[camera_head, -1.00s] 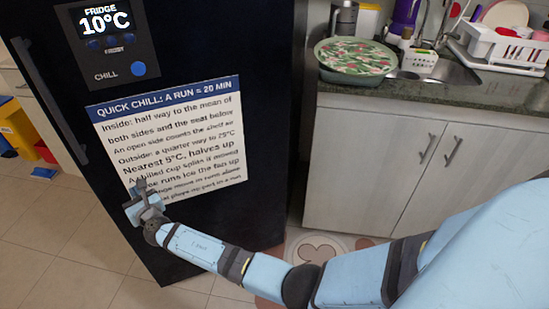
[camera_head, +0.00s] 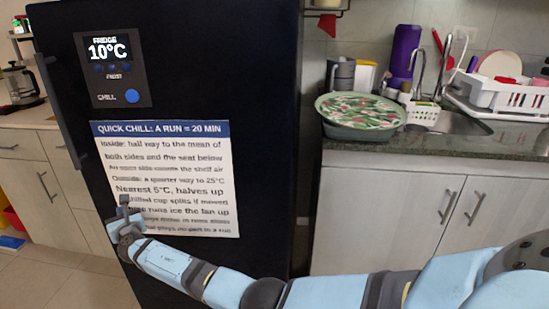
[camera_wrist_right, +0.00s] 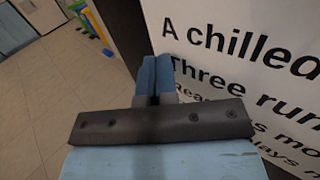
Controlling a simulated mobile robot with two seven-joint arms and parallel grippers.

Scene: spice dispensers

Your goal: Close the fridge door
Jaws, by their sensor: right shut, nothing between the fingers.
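The black fridge door (camera_head: 200,60) fills the left half of the head view. It carries a display (camera_head: 110,65) reading "FRIDGE 10°C" with a blue CHILL button (camera_head: 131,96), and a white "QUICK CHILL" notice (camera_head: 170,165). A long dark handle (camera_head: 60,110) runs down its left edge. The door looks flush with the fridge body, though its edge is partly out of sight. My right gripper (camera_head: 124,207) is shut and empty, in front of the notice's lower left corner. In the right wrist view the closed blue fingers (camera_wrist_right: 156,78) are close to the notice; contact is unclear. My left gripper is not in view.
A counter (camera_head: 440,140) with a sink (camera_head: 455,122), a patterned round tray (camera_head: 360,112) and a white dish rack (camera_head: 500,97) stands to the right. Cabinets (camera_head: 375,210) are below it. Another counter (camera_head: 25,117) with a coffee maker (camera_head: 20,85) is at the left. Floor shows at lower left.

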